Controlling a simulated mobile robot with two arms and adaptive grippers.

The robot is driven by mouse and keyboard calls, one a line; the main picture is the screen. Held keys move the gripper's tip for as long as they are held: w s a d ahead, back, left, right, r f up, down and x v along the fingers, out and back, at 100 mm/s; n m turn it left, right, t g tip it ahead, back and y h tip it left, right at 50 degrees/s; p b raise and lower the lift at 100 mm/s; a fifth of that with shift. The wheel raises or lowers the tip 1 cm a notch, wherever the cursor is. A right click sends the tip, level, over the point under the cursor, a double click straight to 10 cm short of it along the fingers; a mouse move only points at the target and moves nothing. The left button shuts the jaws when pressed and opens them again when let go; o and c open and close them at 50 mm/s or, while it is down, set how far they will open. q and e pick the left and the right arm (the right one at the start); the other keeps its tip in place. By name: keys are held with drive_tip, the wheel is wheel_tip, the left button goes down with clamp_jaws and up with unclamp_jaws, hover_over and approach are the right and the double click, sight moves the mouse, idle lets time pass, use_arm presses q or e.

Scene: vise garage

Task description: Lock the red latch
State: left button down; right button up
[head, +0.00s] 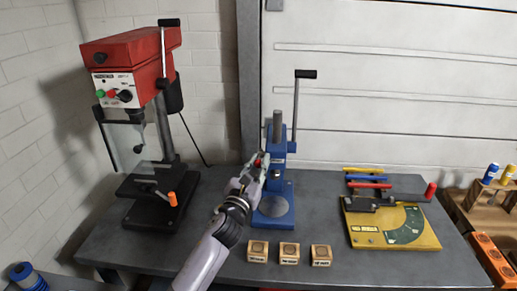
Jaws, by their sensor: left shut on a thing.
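The blue press (279,175) stands in the middle of the grey table, with a black-tipped lever raised upright at its right side. A small red part, which looks like the red latch (258,161), shows at the left side of the press column. My left gripper (259,163) reaches up from below to that spot and is shut on the red latch. The fingers hide most of the latch, so its exact position is hard to tell. My right gripper is not in view.
A red drill press (130,75) stands at the left. Several small wooden blocks (289,253) line the front of the table (385,272). A yellow plate (420,238) with a red-knobbed arm lies at the right, with coloured bars (368,178) behind it.

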use_arm(q)
drive_tip(key=r+g+p, duration=0.1)
drive_tip(key=p, duration=0.2)
drive_tip(key=r+g+p, duration=0.1)
drive_tip(key=p, duration=0.2)
drive_tip(key=shift+w+a+y, duration=0.1)
drive_tip(key=shift+w+y, duration=0.1)
drive_tip(key=shift+y, duration=0.1)
drive_tip(key=shift+w+r+n+g+p, duration=0.15)
drive_tip(key=shift+n+g+p, duration=0.25)
drive_tip(key=shift+p, duration=0.45)
drive_tip(key=shift+w+r+g+y, duration=0.1)
drive_tip(key=shift+w+g+y, duration=0.15)
drive_tip(key=shift+g, duration=0.45)
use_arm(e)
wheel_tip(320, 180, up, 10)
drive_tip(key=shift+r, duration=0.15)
use_arm(q)
drive_tip(key=c, duration=1.4)
unclamp_jaws()
drive_tip(key=shift+s+r, duration=0.1)
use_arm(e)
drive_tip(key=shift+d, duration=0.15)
use_arm(q)
drive_tip(key=v, duration=1.2)
drive_tip(key=shift+r, duration=0.1)
drive_tip(key=shift+c, duration=0.2)
